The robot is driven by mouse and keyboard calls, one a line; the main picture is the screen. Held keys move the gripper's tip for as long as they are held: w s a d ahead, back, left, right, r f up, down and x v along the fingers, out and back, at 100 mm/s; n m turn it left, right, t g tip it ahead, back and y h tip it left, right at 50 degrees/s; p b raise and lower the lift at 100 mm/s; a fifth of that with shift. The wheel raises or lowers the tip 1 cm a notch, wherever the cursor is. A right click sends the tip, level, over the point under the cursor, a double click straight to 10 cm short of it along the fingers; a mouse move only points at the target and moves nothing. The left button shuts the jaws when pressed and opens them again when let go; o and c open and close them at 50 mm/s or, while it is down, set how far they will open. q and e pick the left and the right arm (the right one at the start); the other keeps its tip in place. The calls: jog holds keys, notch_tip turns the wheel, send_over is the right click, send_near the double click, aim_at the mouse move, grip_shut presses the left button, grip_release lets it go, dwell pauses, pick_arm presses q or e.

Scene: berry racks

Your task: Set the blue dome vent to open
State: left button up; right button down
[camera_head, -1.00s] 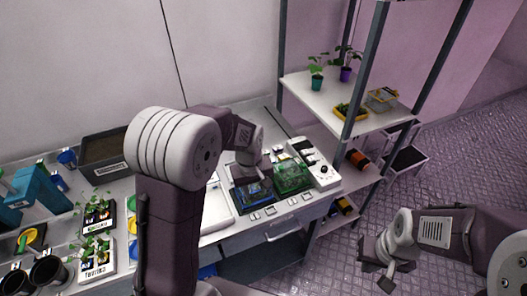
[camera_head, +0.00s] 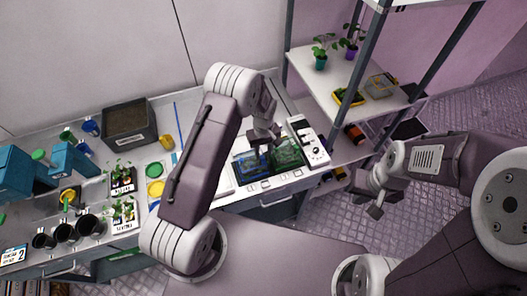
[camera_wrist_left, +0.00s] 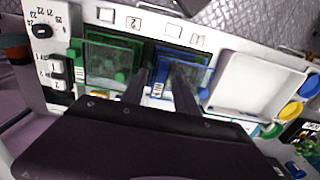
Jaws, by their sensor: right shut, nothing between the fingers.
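The blue dome (camera_head: 249,166) is a clear box with a blue base on the workbench, beside the green dome (camera_head: 288,152). In the left wrist view the blue dome (camera_wrist_left: 188,70) lies just beyond my fingers, with a blue upright part and a small white label on its left side. My left gripper (camera_head: 263,142) is over the blue dome; in the wrist view its two dark fingers (camera_wrist_left: 159,92) are apart, with nothing clearly held. The vent's setting cannot be made out. My right gripper (camera_head: 369,194) is shut and empty, away from the bench at the right.
A white control panel (camera_head: 312,142) with a knob and switches stands right of the green dome. A white tray (camera_wrist_left: 262,84) lies on the blue dome's other side. Plant pots, cups and a soil box (camera_head: 126,121) fill the bench's left. A shelf rack (camera_head: 345,75) stands behind at right.

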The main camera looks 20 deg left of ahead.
aim_at(263, 159)
pick_arm(q)
jog(key=shift+f, duration=1.05)
jog(key=shift+s+a+f, duration=0.2)
jog(key=shift+s, duration=0.2)
jog(key=shift+w+d+f, duration=0.1)
jog(key=shift+w+d, duration=0.05)
jog(key=shift+w, duration=0.1)
grip_shut()
